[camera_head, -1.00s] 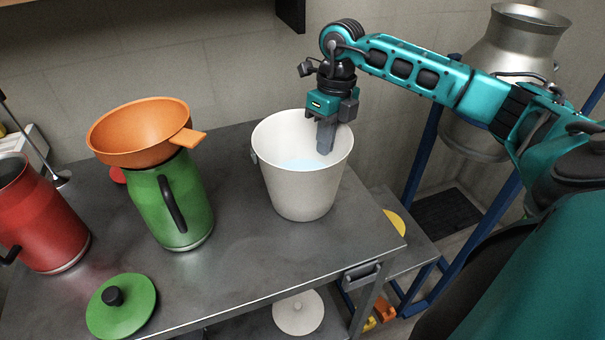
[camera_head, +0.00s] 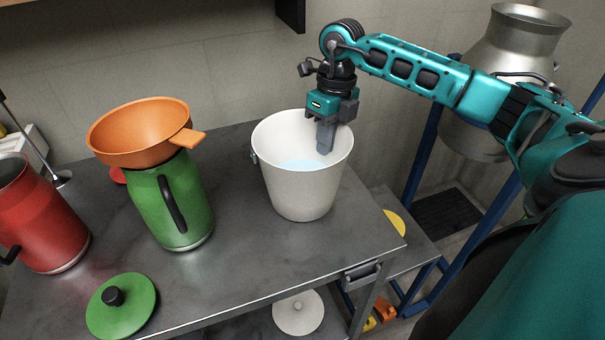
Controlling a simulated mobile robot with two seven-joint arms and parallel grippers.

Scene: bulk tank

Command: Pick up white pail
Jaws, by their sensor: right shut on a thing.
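The white pail (camera_head: 298,192) stands upright on the grey metal table (camera_head: 240,245), near its right end. Pale bluish liquid (camera_head: 305,164) shows inside it. My right gripper (camera_head: 326,140) reaches down from above at the pail's right back rim. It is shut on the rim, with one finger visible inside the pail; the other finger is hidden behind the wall. My left gripper is not in view.
Left of the pail stands a green can (camera_head: 178,205) with an orange funnel (camera_head: 140,132) on top. A red can (camera_head: 42,220) is at far left. A green lid (camera_head: 121,305) lies at the front. A steel vessel (camera_head: 500,90) stands behind my right arm.

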